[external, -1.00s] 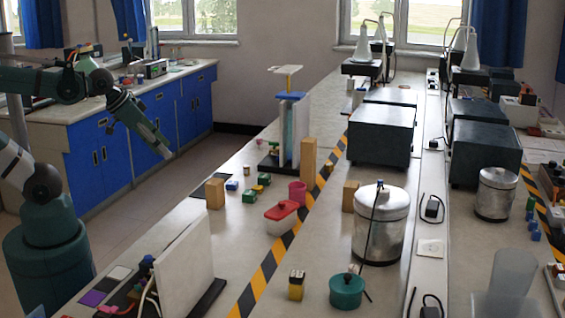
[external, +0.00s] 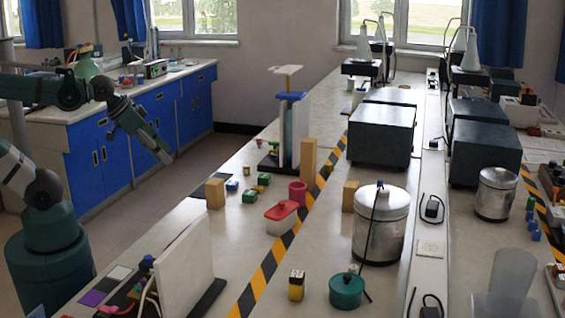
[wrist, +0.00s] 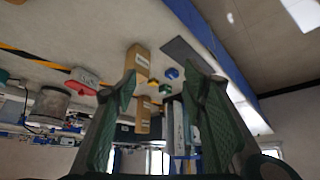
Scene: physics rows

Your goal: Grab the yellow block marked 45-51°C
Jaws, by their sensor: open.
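A smaller yellowish block (external: 246,171) sits farther back beside green and blue blocks. My gripper (external: 166,158) is over the aisle left of the bench, far from the front yellow block and touching nothing. In the wrist view my gripper (wrist: 165,95) is open and empty, with small coloured blocks (wrist: 165,82) in the distance between its fingers.
A white panel (external: 184,272) rises at the front left, and a metal canister (external: 381,228) stands right of the striped tape.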

